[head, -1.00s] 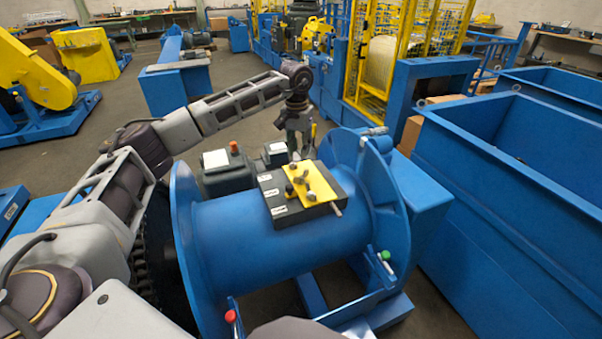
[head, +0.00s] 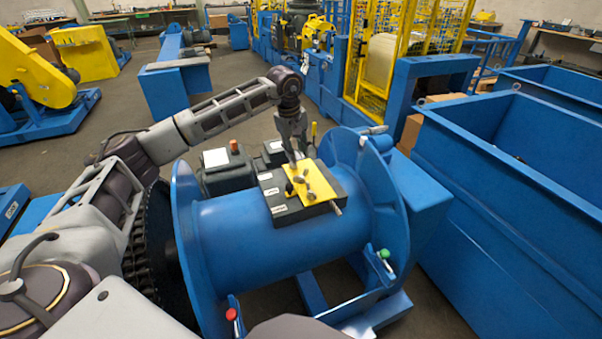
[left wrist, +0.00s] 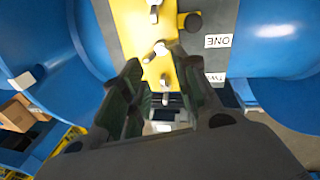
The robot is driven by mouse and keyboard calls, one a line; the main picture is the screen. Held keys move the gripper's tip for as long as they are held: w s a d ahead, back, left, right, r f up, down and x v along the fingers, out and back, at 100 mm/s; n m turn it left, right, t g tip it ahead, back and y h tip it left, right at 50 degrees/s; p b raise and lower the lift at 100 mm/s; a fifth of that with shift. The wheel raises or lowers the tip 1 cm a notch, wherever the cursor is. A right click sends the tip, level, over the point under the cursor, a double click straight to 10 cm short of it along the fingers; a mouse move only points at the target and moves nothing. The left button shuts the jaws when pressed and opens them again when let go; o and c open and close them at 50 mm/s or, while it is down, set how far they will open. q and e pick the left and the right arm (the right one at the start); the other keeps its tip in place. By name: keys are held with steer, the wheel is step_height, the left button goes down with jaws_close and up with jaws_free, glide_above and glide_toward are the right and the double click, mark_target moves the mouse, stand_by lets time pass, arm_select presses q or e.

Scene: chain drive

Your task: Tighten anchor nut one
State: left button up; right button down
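A yellow plate (head: 322,187) lies on top of a dark box (head: 285,212) on the blue drum (head: 265,240). Several small studs or nuts stand on the plate, including a dark one (head: 289,188). In the left wrist view a dark round knob (left wrist: 190,21) sits beside the label ONE (left wrist: 218,41); silver studs (left wrist: 160,48) run along the yellow plate (left wrist: 132,22). My left gripper (head: 297,158) points down at the plate's far end. Its fingers (left wrist: 161,75) are apart, with a silver stud (left wrist: 165,86) showing between them; I see no contact. My right gripper is out of view.
The drum's blue flanges (head: 392,215) rise on both sides of the box. A dark box with a red button (head: 228,168) stands behind the drum. A large blue bin (head: 500,160) stands on the right.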

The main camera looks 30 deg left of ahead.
mark_target(301, 172)
arm_select(q)
steer(key=shift+s+a+r+n+t+h+p, duration=0.1)
steer(key=shift+s+a+r+n+t+p, duration=0.25)
steer(key=shift+n, duration=3.2)
steer(key=shift+s+d+r+n+t+h, duration=0.1)
steer(key=shift+s+r+n+t, duration=0.3)
steer(key=shift+n, duration=3.1)
steer(key=shift+s+a+r+n+t+h+p, duration=0.15)
steer(key=shift+s+n+t, duration=0.45)
steer(key=shift+n, duration=2.95)
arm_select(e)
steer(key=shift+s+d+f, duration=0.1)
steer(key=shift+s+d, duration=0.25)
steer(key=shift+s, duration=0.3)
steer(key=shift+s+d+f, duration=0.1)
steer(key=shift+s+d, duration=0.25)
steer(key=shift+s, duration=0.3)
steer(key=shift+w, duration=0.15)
arm_select(q)
steer(key=shift+f, duration=0.15)
steer(key=x, duration=1.3)
steer(key=shift+a+f, duration=0.1)
steer(key=shift+f, duration=0.2)
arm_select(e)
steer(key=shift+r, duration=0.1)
arm_select(q)
jaws_close()
